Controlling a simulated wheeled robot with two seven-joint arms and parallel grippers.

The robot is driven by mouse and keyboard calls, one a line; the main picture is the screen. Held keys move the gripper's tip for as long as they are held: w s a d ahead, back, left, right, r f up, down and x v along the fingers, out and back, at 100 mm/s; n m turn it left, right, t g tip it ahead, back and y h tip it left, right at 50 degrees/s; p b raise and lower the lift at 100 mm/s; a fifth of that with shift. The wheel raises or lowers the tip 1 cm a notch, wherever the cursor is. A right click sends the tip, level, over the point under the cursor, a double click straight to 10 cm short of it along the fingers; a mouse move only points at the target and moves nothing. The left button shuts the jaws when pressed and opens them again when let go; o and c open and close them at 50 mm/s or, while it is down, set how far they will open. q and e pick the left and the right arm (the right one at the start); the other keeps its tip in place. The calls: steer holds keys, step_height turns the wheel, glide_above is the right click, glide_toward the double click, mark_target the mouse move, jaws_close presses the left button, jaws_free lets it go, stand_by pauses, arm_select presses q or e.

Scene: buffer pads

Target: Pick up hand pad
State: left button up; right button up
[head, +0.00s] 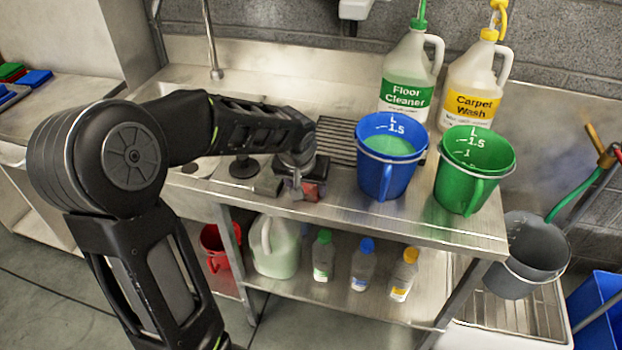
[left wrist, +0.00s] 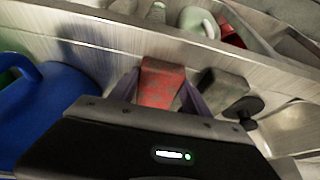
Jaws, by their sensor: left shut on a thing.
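A small red block-like pad (head: 312,192) is at the front of the steel counter (head: 440,228), left of the blue bucket. My left gripper (head: 303,188) is over the counter at this pad. In the left wrist view, the red pad (left wrist: 162,84) sits between the two fingers of my left gripper (left wrist: 160,92), which is shut on it. Whether the pad still touches the counter cannot be told. A grey block (left wrist: 222,90) lies close beside it. My right gripper is not in view.
A blue bucket (head: 386,178) and a green bucket (head: 466,190) stand to the right, with two cleaner jugs (head: 405,65) behind. A dark knob (head: 244,168) is left of the gripper. Several bottles (head: 362,268) stand on the lower shelf.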

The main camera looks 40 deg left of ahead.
arm_select(q)
step_height(320, 180, up, 10)
stand_by(0.6)
stand_by(1.1)
